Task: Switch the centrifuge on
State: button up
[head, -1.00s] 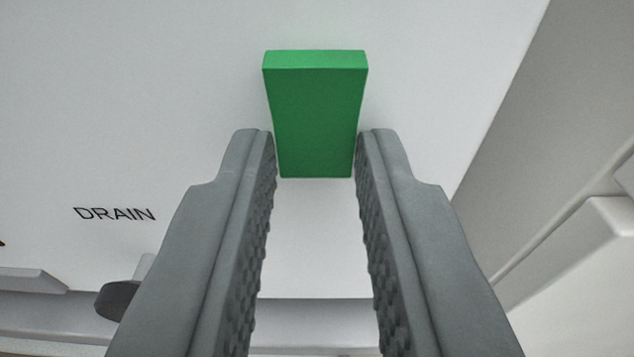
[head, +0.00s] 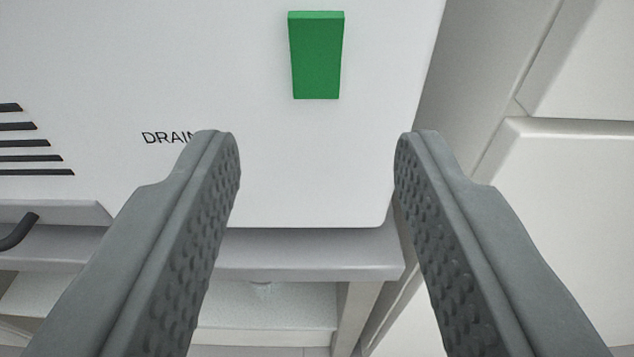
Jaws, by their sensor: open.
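A green rectangular switch block (head: 316,57) stands out from the white front panel of the machine (head: 300,165), which I take to be the centrifuge. The block is upright near the top middle of the view. My gripper (head: 317,145) is open and empty, its two grey padded fingers spread wide. The fingertips are below the green block in the picture and apart from it. The left finger covers the end of the black word "DRAIN" on the panel.
Dark vent slots (head: 35,145) are at the left of the panel. A black handle-like part (head: 18,232) is at the lower left. A grey ledge (head: 310,258) runs below the panel. White cabinet surfaces (head: 570,190) stand at the right.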

jog(key=s+r, duration=0.1)
jog(key=s, duration=0.9)
jog(key=shift+s+d+r, duration=0.25)
jog(key=shift+s+d, duration=0.15)
